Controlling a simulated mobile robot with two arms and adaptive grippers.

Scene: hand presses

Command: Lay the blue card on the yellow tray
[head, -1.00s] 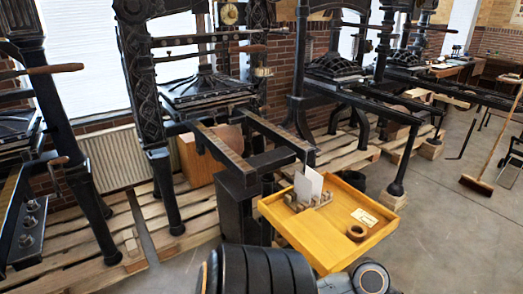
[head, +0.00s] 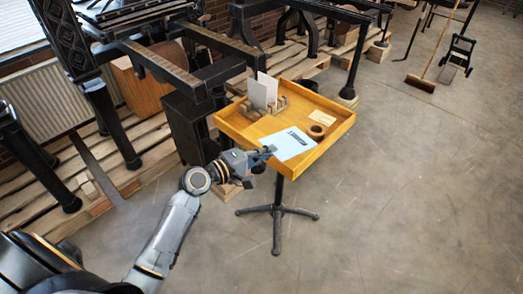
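The blue card (head: 291,145), pale blue with a dark printed mark, is over the near left part of the yellow tray (head: 331,138). I cannot tell whether it touches the tray floor. The tray is a shallow wooden one with raised rims on a dark pedestal stand. My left gripper (head: 268,151) reaches in from the lower left to the tray's near rim. Its fingertips are at the card's left edge and look shut on it. My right gripper is not in view.
In the tray are a wooden holder (head: 277,107) with upright white cards, a brown ring (head: 316,131) and a small cream label (head: 322,117). A hand press (head: 178,66) on pallets stands behind left. The floor at right is clear up to a broom (head: 420,84).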

